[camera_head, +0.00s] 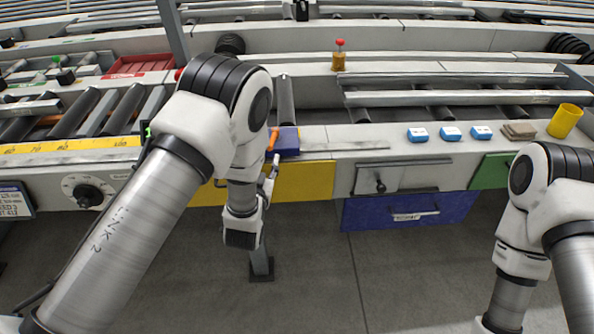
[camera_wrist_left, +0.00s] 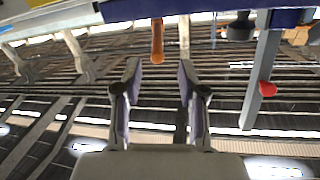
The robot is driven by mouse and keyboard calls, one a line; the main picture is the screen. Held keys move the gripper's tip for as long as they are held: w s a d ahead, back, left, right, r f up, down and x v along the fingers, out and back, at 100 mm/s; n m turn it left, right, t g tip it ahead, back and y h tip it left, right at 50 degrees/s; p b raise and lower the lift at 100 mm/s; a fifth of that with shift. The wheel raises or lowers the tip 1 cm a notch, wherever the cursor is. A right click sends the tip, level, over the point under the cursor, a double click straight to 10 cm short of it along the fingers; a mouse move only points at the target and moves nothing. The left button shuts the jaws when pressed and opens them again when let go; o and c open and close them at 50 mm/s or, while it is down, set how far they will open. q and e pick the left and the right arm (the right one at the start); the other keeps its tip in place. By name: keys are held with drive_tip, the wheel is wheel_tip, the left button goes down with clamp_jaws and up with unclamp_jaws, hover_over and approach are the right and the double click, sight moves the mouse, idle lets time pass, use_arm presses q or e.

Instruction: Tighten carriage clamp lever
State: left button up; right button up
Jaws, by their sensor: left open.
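The orange clamp lever (camera_head: 273,139) stands at the left side of the blue carriage block (camera_head: 288,141), on the front edge of the runout table. In the left wrist view the lever (camera_wrist_left: 157,42) hangs from the top, under a blue bar (camera_wrist_left: 215,18). My left gripper (camera_head: 270,168) is just below and in front of the lever. In the wrist view its two fingers (camera_wrist_left: 160,75) are spread with nothing between them; the lever's end shows just beyond the tips, apart from both. My right arm shows at the right, but its gripper is out of view.
A yellow scale (camera_head: 75,147) runs along the table's left. Blue blocks (camera_head: 450,134) and a yellow cup (camera_head: 565,121) stand at the right. A yellow panel (camera_head: 305,181) and a blue drawer (camera_head: 405,211) are below the table edge. A red-tipped part (camera_wrist_left: 267,88) shows in the wrist view.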

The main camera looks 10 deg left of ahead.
sight(275, 131)
use_arm(q)
drive_tip(key=w, duration=0.8)
drive_tip(key=shift+w+a+f, duration=0.25)
drive_tip(key=shift+w+a, duration=0.05)
drive_tip(key=shift+w, duration=0.1)
drive_tip(key=shift+s, duration=0.1)
clamp_jaws()
